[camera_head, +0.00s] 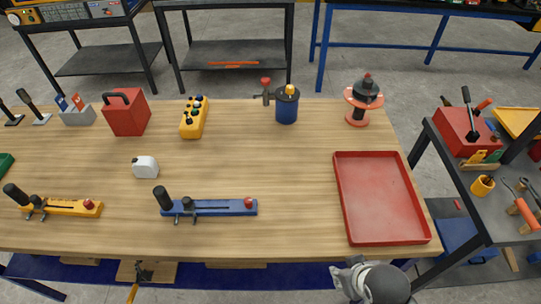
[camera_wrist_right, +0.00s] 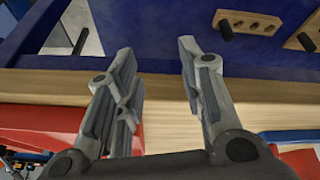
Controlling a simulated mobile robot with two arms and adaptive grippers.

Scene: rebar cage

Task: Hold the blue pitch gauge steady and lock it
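The blue pitch gauge (camera_head: 222,208) lies on the wooden table near its front edge, left of the red tray. It has a black upright handle (camera_head: 161,197) at its left end, a dark clamp knob (camera_head: 187,203) beside that, and a red knob (camera_head: 248,202) at its right end. My right gripper (camera_head: 345,270) is below the table's front edge, in front of the red tray and well right of the gauge. In the right wrist view the gripper (camera_wrist_right: 158,55) has its fingers apart with nothing between them. My left gripper is not seen.
A similar yellow gauge (camera_head: 65,207) lies farther left. A red tray (camera_head: 427,234) stands on the right of the table. A small white container (camera_head: 145,167) sits behind the blue gauge. Bare tabletop (camera_head: 295,205) separates gauge and tray. A side bench (camera_head: 505,224) stands at right.

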